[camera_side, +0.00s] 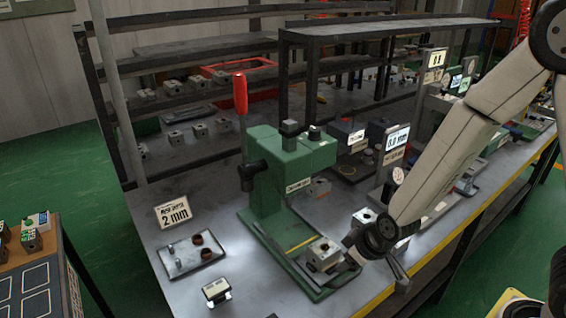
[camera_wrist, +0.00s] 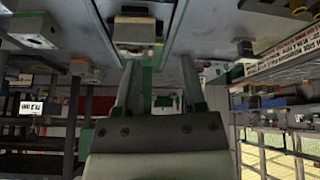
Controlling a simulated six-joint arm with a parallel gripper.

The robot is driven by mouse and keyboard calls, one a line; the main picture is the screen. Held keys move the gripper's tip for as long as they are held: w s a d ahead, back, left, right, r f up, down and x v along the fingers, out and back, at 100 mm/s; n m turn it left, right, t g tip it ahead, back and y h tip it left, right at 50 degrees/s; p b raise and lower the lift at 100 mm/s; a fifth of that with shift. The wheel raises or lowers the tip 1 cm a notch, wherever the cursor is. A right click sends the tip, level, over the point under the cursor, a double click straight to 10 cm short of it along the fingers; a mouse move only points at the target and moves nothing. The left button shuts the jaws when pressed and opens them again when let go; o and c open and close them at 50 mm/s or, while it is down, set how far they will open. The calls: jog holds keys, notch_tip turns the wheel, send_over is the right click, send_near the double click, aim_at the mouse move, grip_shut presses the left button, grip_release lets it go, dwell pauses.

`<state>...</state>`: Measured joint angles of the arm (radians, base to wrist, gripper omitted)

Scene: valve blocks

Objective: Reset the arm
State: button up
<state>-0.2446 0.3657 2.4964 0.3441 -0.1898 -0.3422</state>
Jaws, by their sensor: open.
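My arm reaches in from the right in the side view, and my gripper (camera_side: 400,278) hangs low over the bench's front edge, to the right of the green press (camera_side: 265,185). In the wrist view my gripper (camera_wrist: 160,88) has its two fingers apart, with nothing held between them. A block also shows in the wrist view (camera_wrist: 137,30), beyond the fingertips. Another light block (camera_side: 363,217) stands behind my wrist, partly hidden.
A tray with small parts (camera_side: 168,250), a 2 mm sign (camera_side: 173,211) and a small labelled stand (camera_side: 216,291) are at the bench's left. A red lever (camera_side: 240,95) rises beside the press. A gauge display (camera_side: 397,138) and dark shelves (camera_side: 390,28) stand behind.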

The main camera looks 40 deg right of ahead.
jog(key=s+d+r+m+g, duration=0.2)
jog(key=s+d+r, duration=0.3)
jog(key=d+r, duration=0.2)
jog(key=shift+m+g+h, duration=0.3)
jog(key=shift+d+f, duration=0.1)
dwell(1.3)
